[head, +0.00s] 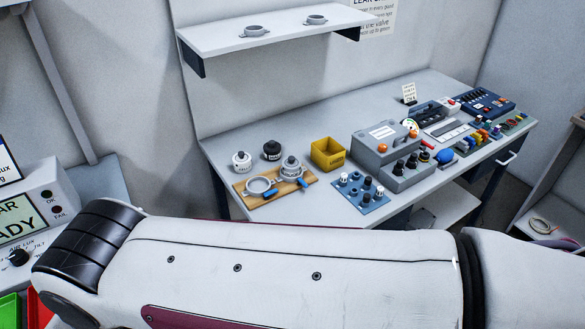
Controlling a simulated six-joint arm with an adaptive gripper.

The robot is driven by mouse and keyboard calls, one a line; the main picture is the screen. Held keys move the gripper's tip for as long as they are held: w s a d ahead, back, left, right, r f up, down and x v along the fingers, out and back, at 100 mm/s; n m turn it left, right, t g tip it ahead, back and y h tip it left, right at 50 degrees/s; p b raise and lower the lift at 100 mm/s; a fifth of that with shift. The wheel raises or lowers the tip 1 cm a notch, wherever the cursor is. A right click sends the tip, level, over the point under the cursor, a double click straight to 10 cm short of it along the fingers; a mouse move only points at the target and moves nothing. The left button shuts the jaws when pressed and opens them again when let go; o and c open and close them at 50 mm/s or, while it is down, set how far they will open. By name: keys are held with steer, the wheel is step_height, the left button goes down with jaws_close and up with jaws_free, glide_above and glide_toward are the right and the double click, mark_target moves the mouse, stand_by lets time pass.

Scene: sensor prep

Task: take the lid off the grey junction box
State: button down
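A grey box (374,149) with a white label on top and orange knobs at its corners stands on the bench, right of centre in the head view. It looks like the junction box, and its top appears to be on. A lower grey part with several black knobs (408,163) adjoins its front right; I cannot tell whether it belongs to the box. The inside of the box is hidden. My arm's large white link crosses the foreground, well in front of the bench. My gripper is outside the view.
A blue plate (374,204) with small round parts lies in front of the box. A yellow bin (327,154) stands to its left, beside a wooden board (284,190) with round metal fittings. Several instruments and coloured parts crowd the bench's right side. A shelf (290,32) hangs above.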

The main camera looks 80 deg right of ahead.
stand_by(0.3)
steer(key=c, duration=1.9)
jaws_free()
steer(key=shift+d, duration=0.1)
